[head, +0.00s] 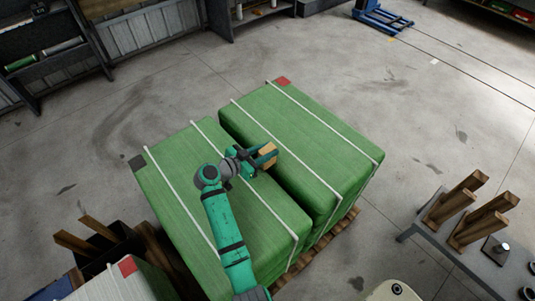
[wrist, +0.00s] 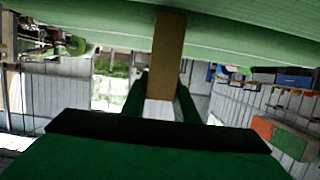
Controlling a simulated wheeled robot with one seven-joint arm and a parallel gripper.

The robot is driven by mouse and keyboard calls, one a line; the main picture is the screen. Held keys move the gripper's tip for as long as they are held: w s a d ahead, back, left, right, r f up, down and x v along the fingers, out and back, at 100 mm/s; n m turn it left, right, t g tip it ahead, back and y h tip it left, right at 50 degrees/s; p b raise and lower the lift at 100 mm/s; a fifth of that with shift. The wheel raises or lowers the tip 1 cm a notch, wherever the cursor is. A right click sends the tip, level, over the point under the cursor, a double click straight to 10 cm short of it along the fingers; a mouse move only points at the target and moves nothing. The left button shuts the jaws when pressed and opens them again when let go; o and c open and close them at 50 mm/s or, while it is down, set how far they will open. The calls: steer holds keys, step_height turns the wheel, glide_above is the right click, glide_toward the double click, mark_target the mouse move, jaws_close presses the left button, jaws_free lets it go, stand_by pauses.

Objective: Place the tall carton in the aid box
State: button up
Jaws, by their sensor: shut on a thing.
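The tall carton is a tan-brown block (head: 267,151) at the end of my arm in the head view. My gripper (head: 257,161) is shut on it, above the green wrapped stacks near the gap between them. In the wrist view the carton (wrist: 169,45) stands as a brown upright bar between the dark green fingers (wrist: 161,95), reaching up across a green surface. A pale patch lies below it between the fingers; I cannot tell what it is. I cannot make out the aid box in either view.
Two large green stacks with white straps, one on the left (head: 165,185) and one on the right (head: 325,150), rest on wooden pallets. A grey bench (head: 430,235) with wooden posts stands at right. A dark bin (head: 92,262) with planks is lower left. Open concrete floor lies behind.

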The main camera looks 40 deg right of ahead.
step_height(320, 180, up, 10)
stand_by(0.5)
